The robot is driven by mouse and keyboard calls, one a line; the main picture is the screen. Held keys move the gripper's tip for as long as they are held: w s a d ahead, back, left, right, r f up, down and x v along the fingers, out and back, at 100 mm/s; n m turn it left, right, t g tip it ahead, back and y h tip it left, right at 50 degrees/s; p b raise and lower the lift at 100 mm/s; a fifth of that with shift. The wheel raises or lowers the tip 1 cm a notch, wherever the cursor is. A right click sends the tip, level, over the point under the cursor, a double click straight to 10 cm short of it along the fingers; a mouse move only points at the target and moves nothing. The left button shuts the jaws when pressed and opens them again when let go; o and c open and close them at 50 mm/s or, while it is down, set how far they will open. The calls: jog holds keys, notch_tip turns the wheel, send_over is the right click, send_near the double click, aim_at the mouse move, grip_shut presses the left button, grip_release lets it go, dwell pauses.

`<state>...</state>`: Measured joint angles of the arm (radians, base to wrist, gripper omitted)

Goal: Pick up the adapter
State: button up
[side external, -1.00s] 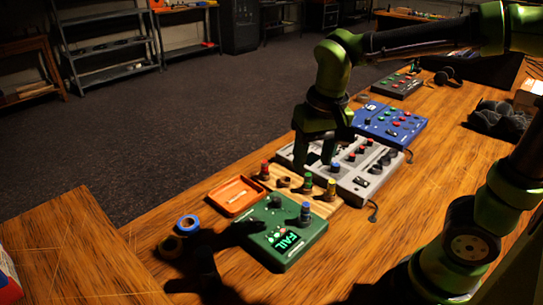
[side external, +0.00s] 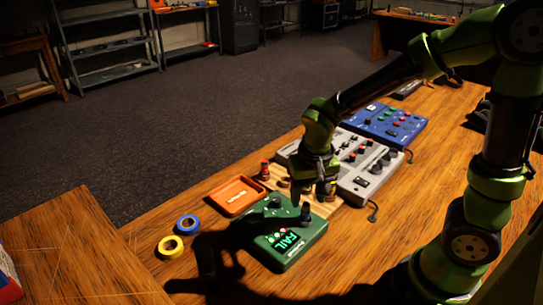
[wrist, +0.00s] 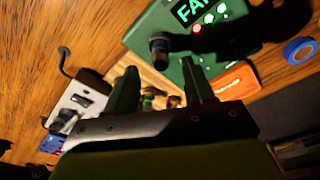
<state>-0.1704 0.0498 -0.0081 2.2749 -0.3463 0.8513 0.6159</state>
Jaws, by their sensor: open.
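Several small upright adapters stand around the wooden board (side external: 268,184). One with a red top (side external: 265,171) stands at its back left. A dark one with a bluish band (side external: 306,211) stands on the green tester (side external: 283,238), whose screen reads FAIL; it also shows in the wrist view (wrist: 159,46). A green-banded adapter (wrist: 147,101) appears between my fingers in the wrist view, partly hidden by the gripper body. My gripper (side external: 311,194) is open above the board's right part and hides the adapters there in the side view. I cannot tell whether the fingers touch one.
An orange tray (side external: 234,196) lies left of the board. A grey mixer (side external: 365,172) and a blue mixer (side external: 388,122) stand to the right and behind. Blue (side external: 188,225) and yellow (side external: 170,246) tape rolls lie at the left. The front desk surface is mostly clear.

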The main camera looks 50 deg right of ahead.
aim_at(306, 205)
jog(key=f, duration=0.4)
jog(key=shift+w+d, duration=0.15)
jog(key=shift+w, duration=0.1)
grip_shut()
